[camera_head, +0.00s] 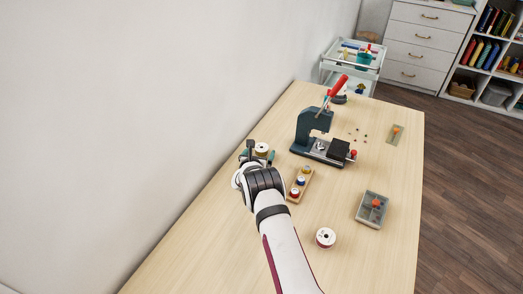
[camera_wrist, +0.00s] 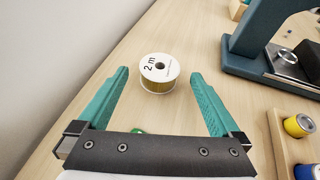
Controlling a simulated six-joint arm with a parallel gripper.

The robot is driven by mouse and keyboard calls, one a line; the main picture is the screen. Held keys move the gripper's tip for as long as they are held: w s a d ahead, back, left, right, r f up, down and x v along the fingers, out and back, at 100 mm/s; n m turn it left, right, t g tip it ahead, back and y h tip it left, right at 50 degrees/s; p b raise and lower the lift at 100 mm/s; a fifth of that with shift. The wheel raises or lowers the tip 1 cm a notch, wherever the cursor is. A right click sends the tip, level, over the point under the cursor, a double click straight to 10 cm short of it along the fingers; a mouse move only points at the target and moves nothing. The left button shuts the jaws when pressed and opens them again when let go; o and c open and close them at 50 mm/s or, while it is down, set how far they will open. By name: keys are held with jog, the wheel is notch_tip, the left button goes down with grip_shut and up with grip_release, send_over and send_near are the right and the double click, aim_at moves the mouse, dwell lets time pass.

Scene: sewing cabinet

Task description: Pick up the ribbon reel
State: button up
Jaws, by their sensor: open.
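A ribbon reel (camera_wrist: 157,66) with gold ribbon and white end discs, marked "2 m", stands flat on the table in the wrist view. It also shows in the head view (camera_head: 261,149), partly hidden by my gripper. My gripper (camera_wrist: 159,76) is open and empty, with teal fingers. In the wrist picture the reel appears between and just past the fingertips, with a gap on either side. I cannot tell how far above the table the fingertips are.
A wooden holder with coloured spools (camera_head: 300,185) is right of my gripper. A dark press with a red handle (camera_head: 314,126) stands beyond it. A grey tray (camera_head: 371,222) lies farther right. The wall runs along the table's left edge. A small green thing (camera_wrist: 137,131) shows between the fingers' bases.

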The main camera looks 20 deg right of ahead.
jog(key=shift+x, duration=1.3)
jog(key=c, duration=1.4)
